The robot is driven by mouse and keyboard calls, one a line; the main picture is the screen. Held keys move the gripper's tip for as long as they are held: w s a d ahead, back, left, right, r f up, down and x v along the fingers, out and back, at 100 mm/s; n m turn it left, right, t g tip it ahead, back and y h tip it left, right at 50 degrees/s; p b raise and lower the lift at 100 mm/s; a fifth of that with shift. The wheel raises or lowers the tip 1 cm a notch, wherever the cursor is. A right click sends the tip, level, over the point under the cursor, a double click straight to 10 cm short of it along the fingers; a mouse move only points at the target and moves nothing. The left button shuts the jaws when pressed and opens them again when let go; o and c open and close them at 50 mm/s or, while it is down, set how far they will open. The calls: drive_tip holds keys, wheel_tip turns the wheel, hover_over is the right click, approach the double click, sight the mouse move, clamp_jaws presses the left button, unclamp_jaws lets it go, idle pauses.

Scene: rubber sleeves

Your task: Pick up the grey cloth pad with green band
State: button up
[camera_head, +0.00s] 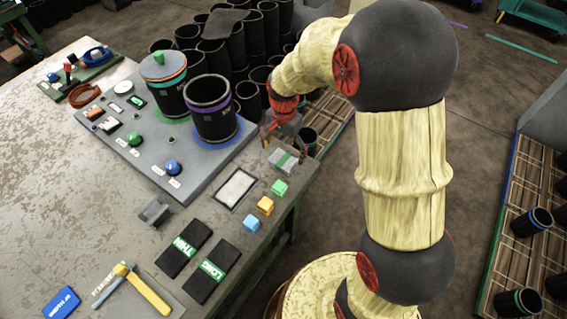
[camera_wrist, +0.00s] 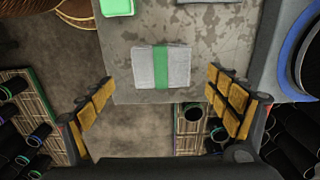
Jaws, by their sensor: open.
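The grey cloth pad with a green band (camera_head: 283,160) lies flat near the table's edge, close to the grey board with the black cylinders. In the wrist view the pad (camera_wrist: 144,67) lies on the table near its edge, with the green band running across its middle. My gripper (camera_wrist: 166,98) is open and empty, its yellow-padded fingers wide apart on either side of the pad's line. In the head view my gripper (camera_head: 281,130) is above the table edge, just beyond the pad. The wrist view does not clearly show the height between the fingers and the pad.
Green (camera_head: 279,187), orange (camera_head: 265,205) and blue (camera_head: 251,223) blocks lie in a row along the edge. A framed light panel (camera_head: 236,188) lies beside them. Black cylinders with purple (camera_head: 210,115) and orange-and-blue bands stand on the grey board (camera_head: 190,190) nearby.

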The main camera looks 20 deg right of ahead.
sight(284, 160)
wheel_tip(284, 160, down, 6)
drive_tip(key=b, duration=0.2)
drive_tip(key=shift+a+r+b, duration=0.1)
drive_tip(key=shift+r+b, duration=0.15)
drive_tip(key=shift+b, duration=0.05)
drive_tip(key=shift+r, duration=0.1)
drive_tip(key=c, duration=0.3)
drive_tip(key=c, duration=0.9)
